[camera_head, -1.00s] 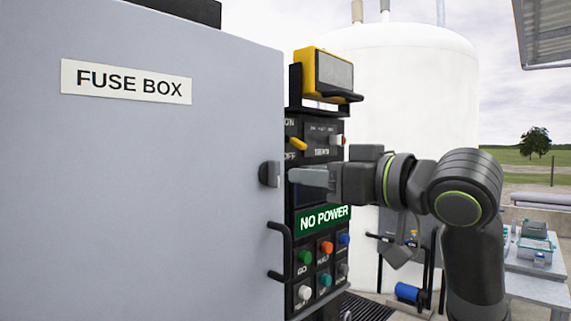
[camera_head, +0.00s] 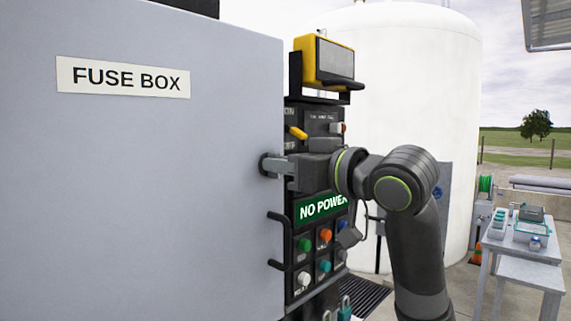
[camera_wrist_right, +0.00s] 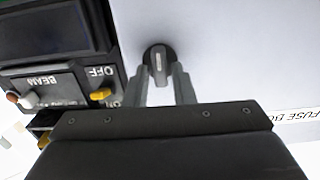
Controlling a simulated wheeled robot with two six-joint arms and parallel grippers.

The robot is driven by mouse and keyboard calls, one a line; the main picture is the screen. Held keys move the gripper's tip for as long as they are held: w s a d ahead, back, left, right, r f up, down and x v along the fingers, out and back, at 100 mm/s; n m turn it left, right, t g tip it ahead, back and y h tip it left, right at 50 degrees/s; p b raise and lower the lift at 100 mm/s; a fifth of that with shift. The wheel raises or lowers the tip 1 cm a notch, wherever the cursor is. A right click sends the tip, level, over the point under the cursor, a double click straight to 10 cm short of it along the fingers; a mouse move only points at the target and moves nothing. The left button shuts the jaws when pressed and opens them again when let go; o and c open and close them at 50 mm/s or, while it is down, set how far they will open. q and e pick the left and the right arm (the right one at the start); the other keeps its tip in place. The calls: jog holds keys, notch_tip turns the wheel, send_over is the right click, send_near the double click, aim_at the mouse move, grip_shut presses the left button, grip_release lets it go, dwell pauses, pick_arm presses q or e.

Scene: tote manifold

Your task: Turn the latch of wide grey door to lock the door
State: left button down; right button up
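The wide grey door (camera_head: 150,200), labelled FUSE BOX, fills the left of the head view and looks shut or nearly so. Its latch is a dark round knob (camera_wrist_right: 159,58) with a raised grip and a pale line, near the door's edge. In the head view the latch is largely hidden behind my fingers. My right gripper (camera_head: 268,164) is at the latch. In the right wrist view its two fingers (camera_wrist_right: 161,80) stand apart, one on each side of the latch's grip, with gaps visible. My left gripper is out of view.
A black door handle (camera_head: 278,240) sits below the latch. Right of the door is a control panel with a green NO POWER sign (camera_head: 322,208), buttons and a yellow-cased device (camera_head: 325,62). A white tank (camera_head: 405,100) and a table (camera_head: 525,250) stand behind.

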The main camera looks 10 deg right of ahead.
grip_shut()
jog(key=shift+n, duration=0.4)
jog(key=n+b, duration=0.1)
jog(key=n, duration=0.2)
jog(key=shift+n, duration=0.4)
jog(key=shift+s+a+f+n+b, duration=0.15)
jog(key=shift+n+b, duration=0.6)
jog(key=shift+n, duration=2.6)
jog(key=shift+f+n+b, duration=0.1)
jog(key=shift+n+b, duration=0.6)
jog(key=shift+n, duration=2.65)
